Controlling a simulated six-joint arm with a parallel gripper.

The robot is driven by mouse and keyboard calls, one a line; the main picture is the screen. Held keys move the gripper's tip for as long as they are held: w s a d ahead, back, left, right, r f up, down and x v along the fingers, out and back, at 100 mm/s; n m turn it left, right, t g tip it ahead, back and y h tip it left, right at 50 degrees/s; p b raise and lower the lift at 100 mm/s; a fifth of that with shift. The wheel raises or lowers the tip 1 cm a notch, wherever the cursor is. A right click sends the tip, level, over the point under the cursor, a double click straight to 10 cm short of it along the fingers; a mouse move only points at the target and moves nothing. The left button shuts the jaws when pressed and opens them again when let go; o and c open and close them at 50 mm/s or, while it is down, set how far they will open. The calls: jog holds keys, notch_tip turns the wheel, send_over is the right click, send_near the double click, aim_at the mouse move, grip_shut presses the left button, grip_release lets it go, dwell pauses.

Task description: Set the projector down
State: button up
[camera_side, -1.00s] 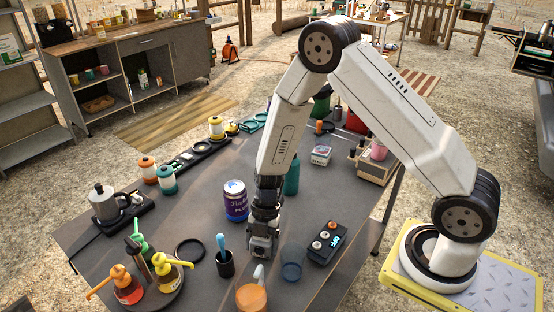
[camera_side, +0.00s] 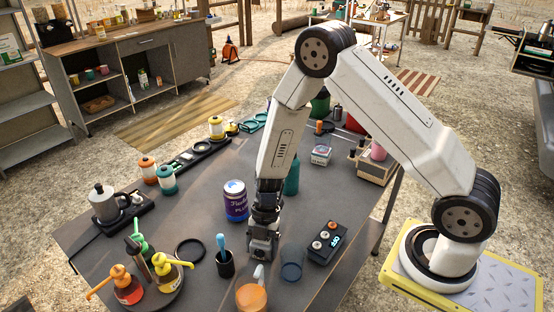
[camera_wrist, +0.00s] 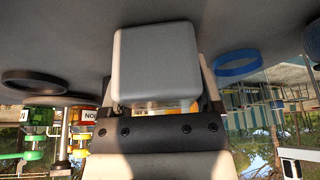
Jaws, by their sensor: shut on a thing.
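The projector is a small grey box with rounded edges; in the side view (camera_side: 261,246) it sits at the end of my gripper (camera_side: 264,232), low over the dark table (camera_side: 190,285). In the wrist view the projector (camera_wrist: 157,62) fills the middle, held at the end of my gripper (camera_wrist: 158,108). My gripper is shut on it and points down. I cannot tell whether its underside touches the table.
Close by stand a dark cup with a blue-handled tool (camera_side: 225,262), a purple tin (camera_side: 236,201), an orange-topped container (camera_side: 251,298), a blue-rimmed round item (camera_side: 291,265) and a black control box (camera_side: 327,242). A black ring (camera_side: 190,251) lies left. Pump bottles (camera_side: 127,287) stand front left.

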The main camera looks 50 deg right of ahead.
jog(key=o, duration=1.3)
jog(key=shift+r, duration=0.1)
jog(key=shift+v, duration=3.75)
